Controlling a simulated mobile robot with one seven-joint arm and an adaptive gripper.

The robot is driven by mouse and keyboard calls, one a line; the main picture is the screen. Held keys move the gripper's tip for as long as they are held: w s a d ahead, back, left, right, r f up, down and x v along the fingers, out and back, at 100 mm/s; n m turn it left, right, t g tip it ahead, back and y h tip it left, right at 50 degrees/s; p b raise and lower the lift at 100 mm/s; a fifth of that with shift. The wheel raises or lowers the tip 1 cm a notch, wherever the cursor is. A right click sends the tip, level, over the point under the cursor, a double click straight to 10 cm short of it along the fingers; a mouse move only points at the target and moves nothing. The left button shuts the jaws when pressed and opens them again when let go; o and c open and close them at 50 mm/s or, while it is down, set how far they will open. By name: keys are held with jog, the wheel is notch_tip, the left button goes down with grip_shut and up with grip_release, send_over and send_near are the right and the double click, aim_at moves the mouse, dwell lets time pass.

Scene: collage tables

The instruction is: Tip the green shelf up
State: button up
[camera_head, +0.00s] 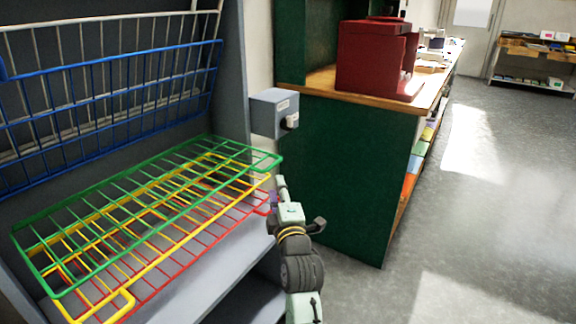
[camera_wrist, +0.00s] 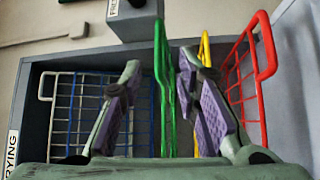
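The green wire shelf (camera_head: 150,190) lies roughly level in the drying rack, the uppermost of the lowered shelves. Its looped front handle is near my gripper (camera_head: 279,183), at the rack's right front corner. In the wrist view my gripper (camera_wrist: 160,66) is open. The green shelf (camera_wrist: 168,110) shows edge-on between the two fingers, nothing clamped. I cannot tell whether a finger touches it. The yellow shelf (camera_wrist: 204,50) is just beyond the right finger, partly hidden by it.
A blue shelf (camera_head: 130,90) and a white shelf (camera_head: 120,22) are tipped up behind. The red shelf (camera_head: 200,230) lies below the yellow one. A grey box (camera_head: 272,112) and a green cabinet (camera_head: 335,165) stand to the right. Open floor (camera_head: 480,230) lies farther right.

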aim_at(272, 165)
jog(key=w+p, duration=0.1)
jog(key=w, duration=0.2)
jog(key=w+a+r+p, duration=0.1)
jog(key=w, duration=0.3)
jog(key=w+p, duration=0.1)
jog(key=w, duration=0.2)
jog(key=shift+w+a+r, duration=0.15)
jog(key=shift+a+r, duration=0.1)
jog(key=shift+a, duration=0.15)
jog(key=shift+c, duration=0.5)
grip_shut()
